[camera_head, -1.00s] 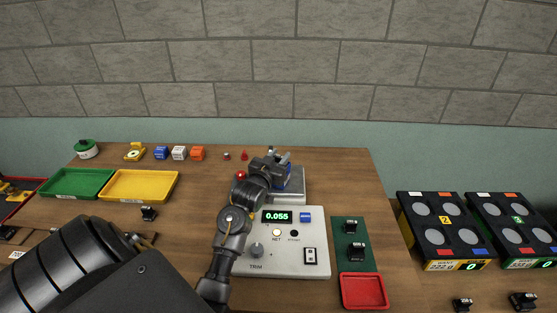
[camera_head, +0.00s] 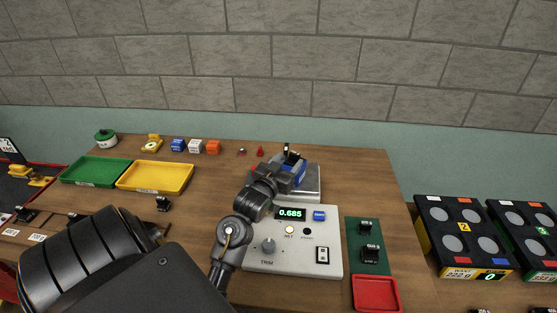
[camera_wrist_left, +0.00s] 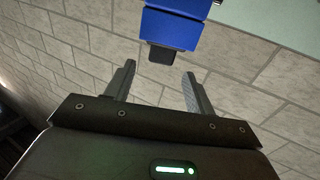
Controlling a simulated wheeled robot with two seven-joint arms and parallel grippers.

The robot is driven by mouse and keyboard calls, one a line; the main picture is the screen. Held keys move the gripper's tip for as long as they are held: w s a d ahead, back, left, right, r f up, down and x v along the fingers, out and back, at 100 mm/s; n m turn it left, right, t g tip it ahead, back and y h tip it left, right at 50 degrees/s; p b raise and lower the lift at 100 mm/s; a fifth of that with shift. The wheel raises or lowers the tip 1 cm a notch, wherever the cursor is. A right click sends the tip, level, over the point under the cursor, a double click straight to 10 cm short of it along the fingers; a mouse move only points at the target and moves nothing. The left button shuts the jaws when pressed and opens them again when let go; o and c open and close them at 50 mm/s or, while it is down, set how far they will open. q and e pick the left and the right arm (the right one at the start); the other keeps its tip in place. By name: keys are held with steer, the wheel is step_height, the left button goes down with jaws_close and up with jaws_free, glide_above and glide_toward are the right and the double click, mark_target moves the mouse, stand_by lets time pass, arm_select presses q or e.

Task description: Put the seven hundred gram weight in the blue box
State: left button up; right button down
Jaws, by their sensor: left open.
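My left gripper (camera_head: 292,160) is at the silver scale pan (camera_head: 311,190), behind the grey scale body (camera_head: 265,256). Its fingers are open, with nothing between the tips in the left wrist view (camera_wrist_left: 158,78). A blue block-like thing (camera_wrist_left: 180,30) with a dark piece (camera_wrist_left: 163,54) on it is just beyond the tips. Blue (camera_head: 301,173) also shows beside the gripper at the pan; the arm partly hides it. The display (camera_head: 290,214) reads 0.685. Dark weights (camera_head: 370,254) stand on the green mat, and another (camera_head: 163,203) is on the table; their markings are unreadable.
A red tray (camera_head: 376,294) lies below the mat. Green (camera_head: 66,174) and yellow (camera_head: 187,186) trays are at left. Black pads with round discs (camera_head: 462,228) are at right. The table's back right is clear.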

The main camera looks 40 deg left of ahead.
arm_select(q)
steer(key=b+v, duration=0.1)
steer(key=v, duration=0.5)
steer(key=shift+s, duration=0.3)
